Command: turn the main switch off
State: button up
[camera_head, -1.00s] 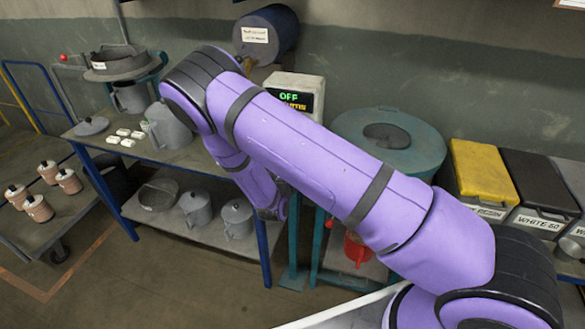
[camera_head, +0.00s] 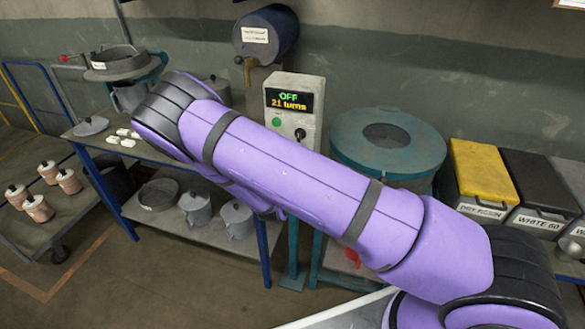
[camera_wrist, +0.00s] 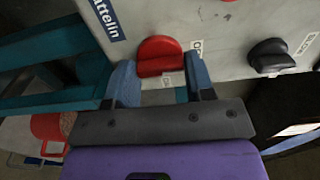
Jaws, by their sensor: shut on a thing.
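In the wrist view a red rotary knob (camera_wrist: 160,56) sits on a light grey panel (camera_wrist: 226,40). My gripper (camera_wrist: 160,80) has its two blue fingers on either side of the knob and is shut on it. The knob's grip bar lies roughly crosswise in that view. A white label to its right and one below it are partly hidden and cannot be read in full. In the head view my arm hides the gripper and the red knob. A grey control box (camera_head: 272,97) there shows "OFF" and "21 turns" on its display (camera_head: 290,101).
A black knob (camera_wrist: 268,55) is on the same panel, right of the red one. A teal round vessel (camera_head: 350,150) stands right of the control box. A blue drum (camera_head: 270,32) hangs above it. A red pot (camera_wrist: 48,128) shows at lower left in the wrist view.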

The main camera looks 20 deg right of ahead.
dwell(0.5)
jog(key=o, duration=0.9)
jog(key=v, duration=1.1)
